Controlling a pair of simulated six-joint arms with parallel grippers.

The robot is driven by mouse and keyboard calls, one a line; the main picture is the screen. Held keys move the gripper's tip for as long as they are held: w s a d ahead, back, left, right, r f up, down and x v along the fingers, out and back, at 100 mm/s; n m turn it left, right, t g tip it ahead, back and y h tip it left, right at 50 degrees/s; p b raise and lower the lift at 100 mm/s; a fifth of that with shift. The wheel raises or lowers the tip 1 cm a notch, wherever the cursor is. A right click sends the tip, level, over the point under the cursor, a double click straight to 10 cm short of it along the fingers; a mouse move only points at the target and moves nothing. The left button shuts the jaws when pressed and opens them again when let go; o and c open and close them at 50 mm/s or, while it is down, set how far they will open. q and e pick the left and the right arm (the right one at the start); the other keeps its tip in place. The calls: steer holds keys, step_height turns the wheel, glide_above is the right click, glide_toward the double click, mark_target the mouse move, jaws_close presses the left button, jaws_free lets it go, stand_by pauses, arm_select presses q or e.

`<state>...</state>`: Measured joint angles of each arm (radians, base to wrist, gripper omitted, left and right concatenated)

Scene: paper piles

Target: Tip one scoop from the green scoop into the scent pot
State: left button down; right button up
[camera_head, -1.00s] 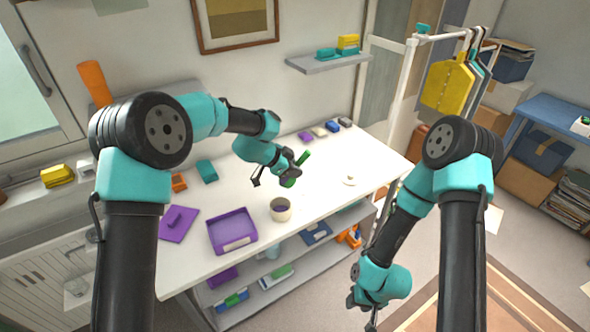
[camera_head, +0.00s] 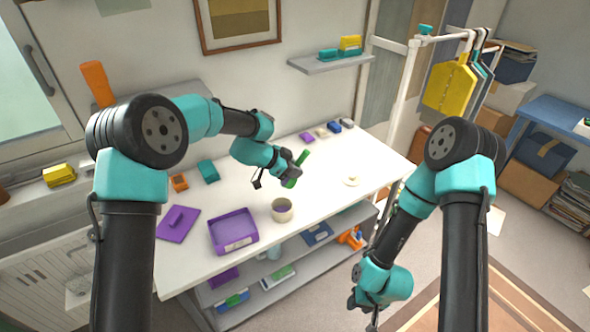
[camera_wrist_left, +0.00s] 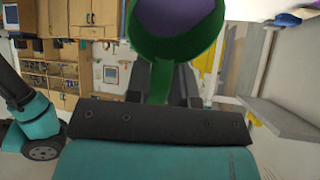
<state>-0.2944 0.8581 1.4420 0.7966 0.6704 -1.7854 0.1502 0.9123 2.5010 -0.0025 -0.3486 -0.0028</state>
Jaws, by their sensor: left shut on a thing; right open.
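The green scoop (camera_head: 302,158) is held above the white table by my left gripper (camera_head: 291,177), which is shut on it. In the left wrist view the scoop's round green cup (camera_wrist_left: 170,48) shows at the top, with purple material (camera_wrist_left: 180,14) inside. The scoop is apart from the pot. My right gripper (camera_head: 364,302) is open and empty, low in front of the table's right side.
A purple tray (camera_head: 232,247) and a flat purple lid (camera_head: 178,222) lie left of the pot. A small white dish (camera_head: 351,181) is to the right. Several small blocks line the table's back edge. The table between pot and dish is clear.

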arm_select(q)
steer(key=shift+a+r+h, duration=0.1)
steer(key=shift+a+h, duration=0.45)
steer(key=shift+h, duration=0.4)
steer(key=shift+a+r+h, duration=0.1)
steer(key=shift+a+h, duration=0.4)
steer(key=shift+h, duration=0.45)
stand_by(1.0)
steer(key=shift+a+h, duration=0.25)
steer(key=shift+h, duration=0.05)
steer(key=shift+a+f+n+t+h, duration=0.15)
steer(key=shift+a+h, duration=0.2)
steer(key=shift+h, duration=0.2)
steer(key=shift+a+f+n+t+h, duration=0.15)
steer(key=shift+a+h, duration=0.15)
steer(key=shift+h, duration=0.25)
stand_by(1.0)
steer(key=shift+d+r+y, duration=0.25)
steer(key=shift+d+y, duration=0.4)
steer(key=shift+y, duration=0.45)
steer(key=shift+d+y, duration=0.35)
steer(key=shift+y, duration=0.05)
steer(key=shift+d+y, duration=0.35)
steer(key=shift+y, duration=0.35)
